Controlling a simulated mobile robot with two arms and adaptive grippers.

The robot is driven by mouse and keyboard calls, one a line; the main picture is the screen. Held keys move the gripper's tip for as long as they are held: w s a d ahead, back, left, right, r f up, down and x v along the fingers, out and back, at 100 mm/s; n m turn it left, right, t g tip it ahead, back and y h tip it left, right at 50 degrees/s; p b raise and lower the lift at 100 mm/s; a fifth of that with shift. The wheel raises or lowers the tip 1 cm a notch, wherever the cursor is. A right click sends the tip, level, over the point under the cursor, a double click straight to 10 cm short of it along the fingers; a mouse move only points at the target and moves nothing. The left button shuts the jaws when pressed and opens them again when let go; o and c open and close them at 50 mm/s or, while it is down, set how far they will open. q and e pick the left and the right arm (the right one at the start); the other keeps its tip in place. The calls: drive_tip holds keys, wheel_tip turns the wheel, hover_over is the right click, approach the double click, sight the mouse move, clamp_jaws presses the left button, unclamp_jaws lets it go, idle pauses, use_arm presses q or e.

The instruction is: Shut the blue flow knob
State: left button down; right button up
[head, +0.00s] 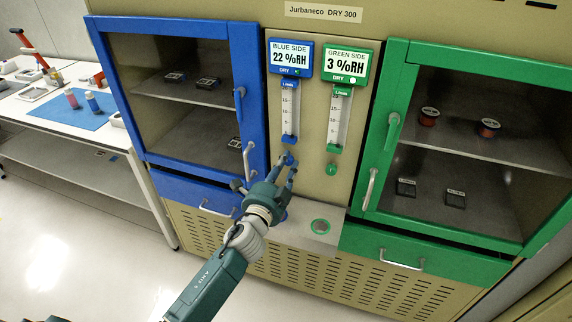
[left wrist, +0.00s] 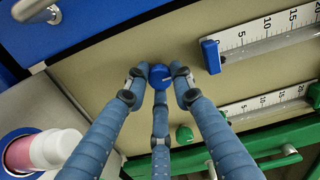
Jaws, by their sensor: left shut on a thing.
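The blue flow knob (head: 289,160) sits on the beige panel below the blue flow meter (head: 290,112). My left gripper (head: 287,166) reaches up to it from below, with its fingers around the knob. In the left wrist view the blue knob (left wrist: 160,76) sits between the fingertips (left wrist: 159,80), which are shut on it. A third finger lies across the knob's lower side. The knob's turn position is hard to tell. My right gripper is not in view.
The green flow knob (head: 331,169) is close to the right, below the green flow meter (head: 339,120). The blue cabinet door (head: 158,28) and green door (head: 398,75) flank the panel.

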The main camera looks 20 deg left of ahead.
use_arm(q)
drive_tip(key=shift+f+m, duration=0.1)
drive_tip(key=shift+m, duration=0.2)
drive_tip(key=c, duration=1.5)
unclamp_jaws()
drive_tip(key=s, duration=1.2)
drive_tip(key=shift+a, duration=0.25)
